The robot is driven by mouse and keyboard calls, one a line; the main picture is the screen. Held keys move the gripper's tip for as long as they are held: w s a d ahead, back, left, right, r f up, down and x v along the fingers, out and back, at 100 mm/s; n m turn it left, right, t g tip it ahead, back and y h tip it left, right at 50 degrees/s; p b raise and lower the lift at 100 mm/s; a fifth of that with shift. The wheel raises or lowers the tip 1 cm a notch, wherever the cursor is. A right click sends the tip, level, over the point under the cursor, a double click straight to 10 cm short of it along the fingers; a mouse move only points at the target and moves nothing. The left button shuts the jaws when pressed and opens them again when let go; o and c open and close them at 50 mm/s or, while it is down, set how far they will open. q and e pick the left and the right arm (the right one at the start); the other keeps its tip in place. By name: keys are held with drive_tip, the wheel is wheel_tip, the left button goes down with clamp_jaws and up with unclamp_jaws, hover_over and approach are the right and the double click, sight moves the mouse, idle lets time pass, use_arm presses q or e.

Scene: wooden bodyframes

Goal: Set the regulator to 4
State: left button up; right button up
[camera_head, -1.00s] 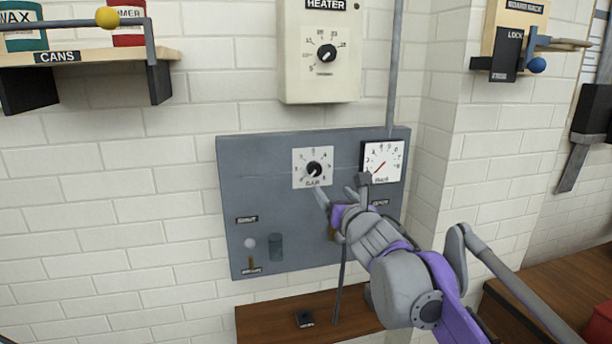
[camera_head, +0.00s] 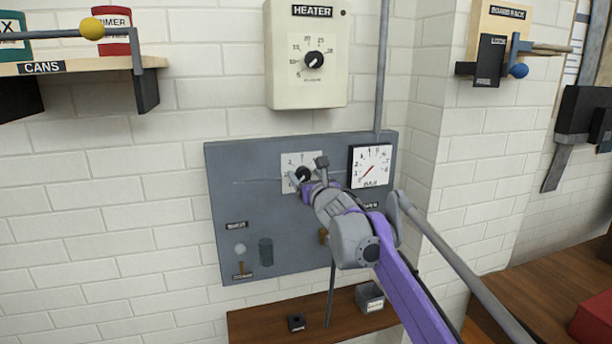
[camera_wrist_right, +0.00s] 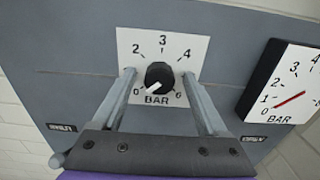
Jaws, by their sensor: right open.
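The regulator is a round black knob (camera_wrist_right: 159,76) on a white square dial plate (camera_wrist_right: 141,43) marked BAR, with numbers running from 0 up to 6. In the right wrist view its white pointer mark points to the lower left, toward 0. My right gripper (camera_head: 308,173) is open, with one finger on each side of the knob; whether they touch it I cannot tell. In the head view the gripper partly covers the dial. A gauge (camera_wrist_right: 288,84) marked BAR sits right of the dial, its red needle pointing lower left near 0. My left gripper is out of view.
A grey panel (camera_head: 240,205) carries the dial and gauge. Above it hangs a heater box (camera_head: 285,80) with a similar knob. A wooden shelf (camera_head: 262,319) below holds a small black item (camera_head: 297,322) and a grey box (camera_head: 370,297). A vertical pipe (camera_head: 382,70) runs above the gauge.

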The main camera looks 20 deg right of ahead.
clamp_jaws()
idle(0.4)
